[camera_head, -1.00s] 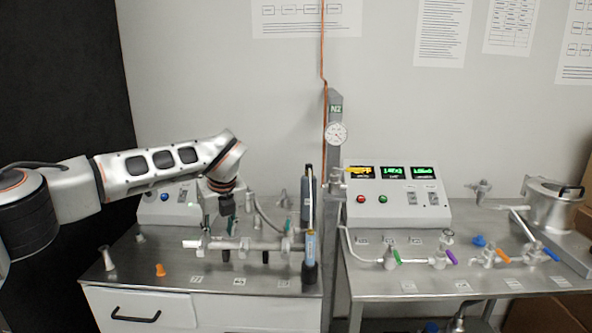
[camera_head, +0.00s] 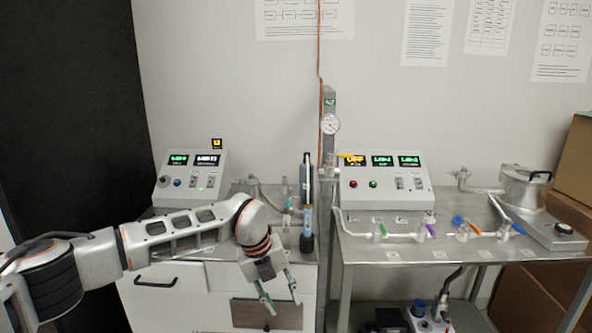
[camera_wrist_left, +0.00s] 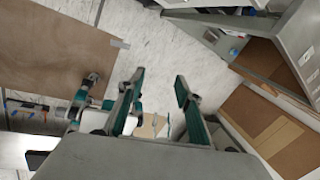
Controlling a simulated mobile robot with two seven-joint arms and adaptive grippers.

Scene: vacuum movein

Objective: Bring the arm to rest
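My left arm comes in from the left in the head view, and its gripper (camera_head: 282,303) hangs low in front of the left bench's drawers, with the fingers pointing down. The two fingers are apart and nothing is between them. In the left wrist view the open gripper (camera_wrist_left: 160,90) has its teal-padded fingers spread over the pale floor, also empty.
The left bench (camera_head: 225,250) stands close behind my left gripper. Cardboard boxes (camera_head: 572,165) are at far right.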

